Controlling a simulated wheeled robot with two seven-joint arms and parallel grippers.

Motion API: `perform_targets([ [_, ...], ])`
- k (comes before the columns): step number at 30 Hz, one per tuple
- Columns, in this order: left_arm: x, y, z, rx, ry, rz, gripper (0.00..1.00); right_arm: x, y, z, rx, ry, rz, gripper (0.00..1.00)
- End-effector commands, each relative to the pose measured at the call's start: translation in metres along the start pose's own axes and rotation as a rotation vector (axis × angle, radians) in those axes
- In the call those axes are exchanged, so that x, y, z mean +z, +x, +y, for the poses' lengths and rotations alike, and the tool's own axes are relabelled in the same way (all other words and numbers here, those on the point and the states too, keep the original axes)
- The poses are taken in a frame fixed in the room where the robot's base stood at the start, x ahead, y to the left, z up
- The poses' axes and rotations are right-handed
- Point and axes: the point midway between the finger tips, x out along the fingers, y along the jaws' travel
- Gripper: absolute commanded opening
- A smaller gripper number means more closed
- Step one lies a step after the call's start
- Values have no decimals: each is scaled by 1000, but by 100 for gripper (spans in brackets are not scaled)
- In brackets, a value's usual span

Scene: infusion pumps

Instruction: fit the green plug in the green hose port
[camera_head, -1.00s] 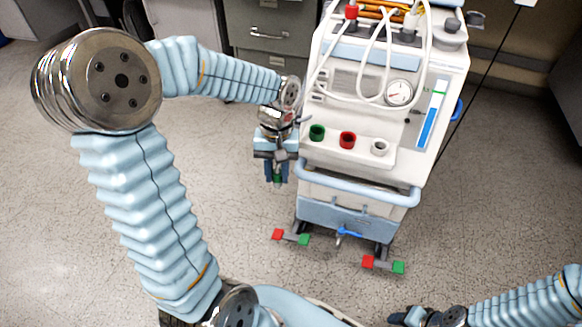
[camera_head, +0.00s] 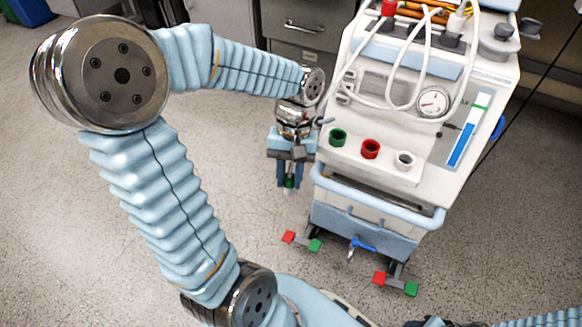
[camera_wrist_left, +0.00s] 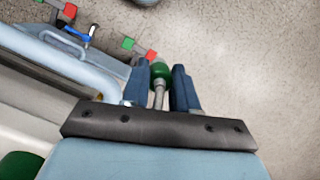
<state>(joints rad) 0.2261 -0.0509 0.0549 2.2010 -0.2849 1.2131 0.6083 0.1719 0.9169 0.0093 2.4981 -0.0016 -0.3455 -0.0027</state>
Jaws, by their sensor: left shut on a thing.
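My left gripper (camera_head: 290,178) is shut on the green plug (camera_head: 289,182), which points down beside the left side of the pump cart. In the left wrist view the green plug (camera_wrist_left: 160,72) shows between the two dark blue fingers. The green hose port (camera_head: 338,137) is the leftmost of three ports on the cart's front shelf, above and right of the gripper. Its opening looks empty. Plug and port are apart. A green round part, probably that port, is cut off at the lower left corner of the wrist view (camera_wrist_left: 20,166). Only a sliver of my right arm's end shows.
A red port (camera_head: 370,149) and a white port (camera_head: 404,160) sit beside the green one. A light blue handle bar (camera_head: 380,196) runs below the shelf. White hoses (camera_head: 390,80) loop over the cart's top. Open floor (camera_head: 240,215) lies to the cart's left.

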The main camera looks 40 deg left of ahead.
Motion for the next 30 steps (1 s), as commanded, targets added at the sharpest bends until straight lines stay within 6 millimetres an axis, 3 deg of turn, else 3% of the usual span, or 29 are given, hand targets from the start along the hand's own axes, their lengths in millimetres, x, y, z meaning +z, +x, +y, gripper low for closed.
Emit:
perform_targets([
  [1,-33,-44,-1,58,-66,114,0,0,-10,-3,1,1,2,43],
  [17,-10,-117,-2,58,-52,111,0,-3,-58,-17,10,2,13,43],
  [30,7,-176,-5,60,-50,113,0,3,-93,-41,-5,-12,-5,43],
])
